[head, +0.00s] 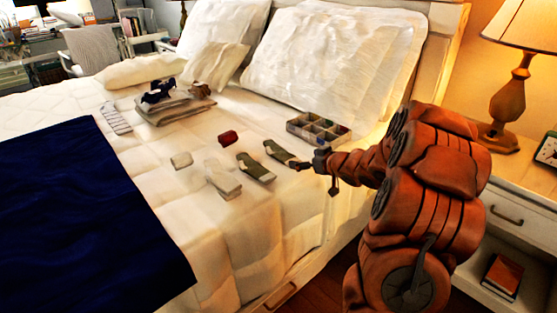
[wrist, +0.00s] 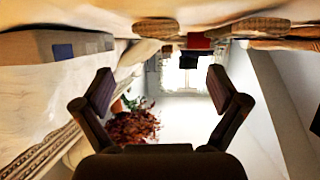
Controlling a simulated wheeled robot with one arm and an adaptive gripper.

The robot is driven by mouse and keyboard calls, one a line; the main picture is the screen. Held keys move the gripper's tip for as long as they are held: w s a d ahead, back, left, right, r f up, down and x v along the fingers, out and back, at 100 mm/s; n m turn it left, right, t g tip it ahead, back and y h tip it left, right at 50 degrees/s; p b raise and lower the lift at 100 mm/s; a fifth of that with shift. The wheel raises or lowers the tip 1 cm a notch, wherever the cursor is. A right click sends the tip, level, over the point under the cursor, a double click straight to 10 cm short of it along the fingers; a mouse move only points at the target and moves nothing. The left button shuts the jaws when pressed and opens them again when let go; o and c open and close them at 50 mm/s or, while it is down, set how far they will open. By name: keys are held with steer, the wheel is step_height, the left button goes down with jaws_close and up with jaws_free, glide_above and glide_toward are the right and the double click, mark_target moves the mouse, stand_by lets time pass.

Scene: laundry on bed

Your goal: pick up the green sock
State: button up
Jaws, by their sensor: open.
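Two dull green socks with pale patches lie flat on the white bed in the head view. One green sock (head: 255,168) lies nearer the middle, and the other green sock (head: 280,152) lies behind it to the right, close to my gripper. My gripper (head: 316,174) is open and empty at the bed's right side, just right of the farther sock. In the wrist view my gripper (wrist: 160,90) shows its two fingers spread wide with nothing between them. Rounded brownish shapes at the top of that view may be sock ends; I cannot tell.
A compartment box (head: 319,131) stands just behind my gripper. A red folded item (head: 228,138), pale folded items (head: 223,180) and a folded stack (head: 174,107) lie on the bed. A dark blue blanket (head: 80,215) covers the left. A nightstand (head: 510,203) with a lamp (head: 506,103) stands right.

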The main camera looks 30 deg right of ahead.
mark_target(290, 158)
steer(key=shift+f+x, duration=0.25)
steer(key=shift+x, duration=1.05)
steer(key=shift+b+x, duration=0.85)
steer(key=shift+x, duration=1.7)
steer(key=shift+s+f, duration=0.1)
steer(key=shift+f, duration=0.05)
steer(key=shift+c, duration=0.4)
steer(key=c, duration=0.9)
steer(key=shift+c, duration=0.2)
